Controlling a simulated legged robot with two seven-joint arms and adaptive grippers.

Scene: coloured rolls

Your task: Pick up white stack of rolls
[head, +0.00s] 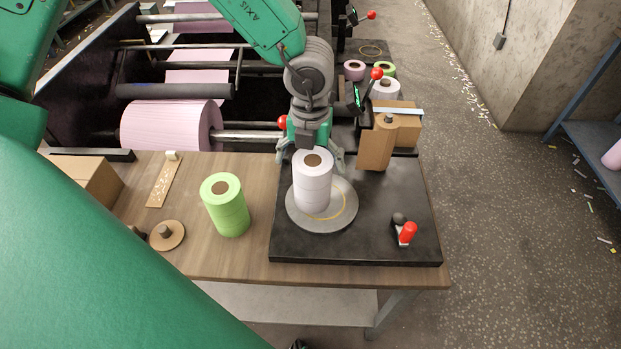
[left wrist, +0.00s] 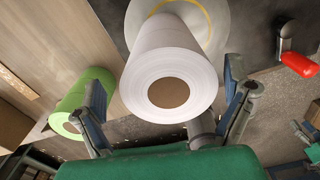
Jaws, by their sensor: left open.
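The white stack of rolls (head: 313,184) stands upright on a round grey disc (head: 345,210) with a yellow ring, on the black plate. My left gripper (head: 316,163) is right behind the stack in the head view, partly hidden by it. In the left wrist view, the white stack (left wrist: 168,75) shows its brown core end between the two spread fingers of my left gripper (left wrist: 168,102). The fingers are open, and I see a gap between each finger and the roll. My right gripper is not in view.
A green stack of rolls (head: 225,205) stands to the left on the wooden table (head: 265,262). A red-knobbed lever (head: 406,233) is at the black plate's (head: 350,250) front right. A brown cardboard piece (head: 377,148) stands behind right. A pink-striped roll (head: 170,126) lies on the machine behind.

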